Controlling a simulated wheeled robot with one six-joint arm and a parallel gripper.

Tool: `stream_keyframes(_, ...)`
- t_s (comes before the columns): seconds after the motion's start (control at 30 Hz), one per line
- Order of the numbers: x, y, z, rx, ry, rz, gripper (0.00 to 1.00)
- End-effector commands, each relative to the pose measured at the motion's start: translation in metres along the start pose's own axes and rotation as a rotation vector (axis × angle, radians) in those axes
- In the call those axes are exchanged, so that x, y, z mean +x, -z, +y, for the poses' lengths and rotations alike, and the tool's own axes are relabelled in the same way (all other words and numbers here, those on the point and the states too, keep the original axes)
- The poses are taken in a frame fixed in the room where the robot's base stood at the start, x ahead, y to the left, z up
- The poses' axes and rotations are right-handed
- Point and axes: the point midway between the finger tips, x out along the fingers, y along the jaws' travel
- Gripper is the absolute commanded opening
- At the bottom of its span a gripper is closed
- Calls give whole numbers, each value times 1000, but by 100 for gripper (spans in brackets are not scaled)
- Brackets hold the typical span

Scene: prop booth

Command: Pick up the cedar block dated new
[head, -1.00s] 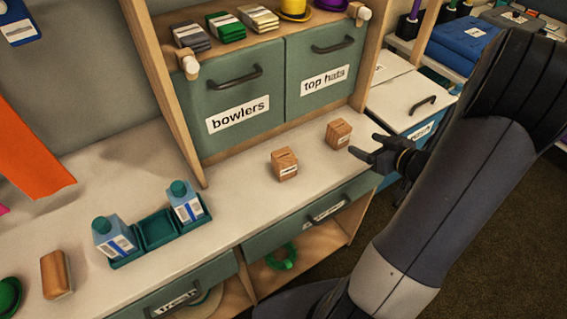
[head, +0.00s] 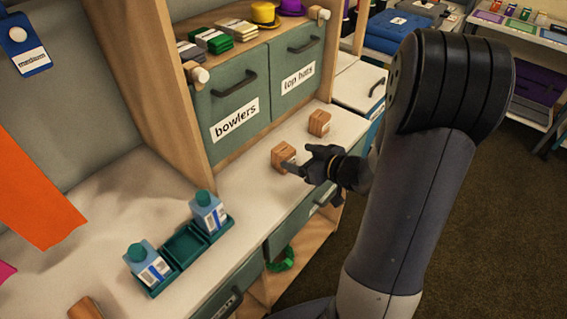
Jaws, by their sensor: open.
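Two small wooden blocks with pale labels stand on the white counter. The nearer block (head: 281,153) is left of the farther block (head: 319,122). Their label writing is too small to read, so I cannot tell which is dated new. My gripper (head: 298,159) is open, its fingertips close at the right side of the nearer block. One finger overlaps that block's lower edge in the picture. I cannot tell whether they touch. The farther block is clear of my gripper, just beyond it.
Teal drawers labelled bowlers (head: 236,119) and top hats (head: 297,77) rise behind the blocks. A teal tray (head: 186,245) with two blue cartons stands to the left on the counter. A brown block (head: 85,309) lies at the bottom left. The counter between tray and blocks is clear.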

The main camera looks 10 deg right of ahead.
Motion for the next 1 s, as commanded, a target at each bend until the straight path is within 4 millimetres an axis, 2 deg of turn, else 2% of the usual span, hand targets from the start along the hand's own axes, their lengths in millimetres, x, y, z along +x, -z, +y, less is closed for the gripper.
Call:
stream_keyframes(0.2, 35, -2, -1, -2, 5, -1, 73)
stream_keyframes(0.47, 55, -3, 1, 1, 2, -1, 73)
stream_keyframes(0.73, 92, -6, 6, -2, 3, -2, 73)
stream_keyframes(0.83, 99, -6, 6, -1, 2, -1, 73)
stream_keyframes(1.0, 100, -6, 6, 0, 0, 0, 73)
